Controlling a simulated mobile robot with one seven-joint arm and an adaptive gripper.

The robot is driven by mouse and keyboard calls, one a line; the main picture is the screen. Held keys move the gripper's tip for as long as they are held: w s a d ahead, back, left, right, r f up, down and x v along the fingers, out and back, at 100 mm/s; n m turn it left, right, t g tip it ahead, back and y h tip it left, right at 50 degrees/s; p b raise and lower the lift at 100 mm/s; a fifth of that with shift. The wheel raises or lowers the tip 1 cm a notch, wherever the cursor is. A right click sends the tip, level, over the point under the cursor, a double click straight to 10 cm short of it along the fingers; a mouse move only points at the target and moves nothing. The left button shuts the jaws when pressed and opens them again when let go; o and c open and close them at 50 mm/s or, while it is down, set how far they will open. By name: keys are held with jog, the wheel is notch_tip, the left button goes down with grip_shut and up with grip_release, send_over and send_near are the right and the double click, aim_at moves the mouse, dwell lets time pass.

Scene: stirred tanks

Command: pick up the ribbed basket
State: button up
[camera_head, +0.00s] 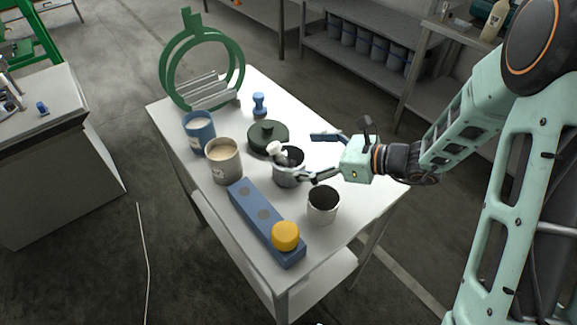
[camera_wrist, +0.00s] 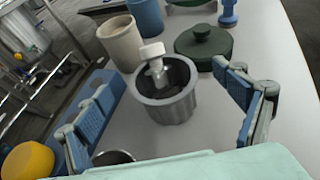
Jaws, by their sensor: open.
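The ribbed basket appears to be the round grey container (camera_head: 287,179) near the middle of the white table; its ribs are hard to make out. My gripper (camera_head: 309,157) is open and comes from the right, low over the table. In the wrist view its blue-padded fingers (camera_wrist: 162,78) are spread wide, to the left and right of the basket. I cannot tell whether either touches it.
A white cup (camera_head: 323,208) stands close in front of my gripper. A blue block (camera_head: 257,215) with a yellow cylinder (camera_head: 285,235) lies at the front left. A beige pot (camera_head: 224,163), blue pot (camera_head: 199,134), dark green lid (camera_head: 267,137) and green ring rack (camera_head: 166,73) stand behind.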

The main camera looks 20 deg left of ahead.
aim_at(288, 160)
jog(key=a+f, duration=0.2)
jog(key=a, duration=0.1)
jog(key=shift+a+f, duration=0.15)
jog(key=shift+f, duration=0.25)
jog(key=shift+w+a+f, duration=0.15)
jog(key=shift+a+f, duration=0.05)
jog(key=shift+a, duration=0.35)
jog(key=c, duration=1.3)
jog(key=shift+r, duration=0.1)
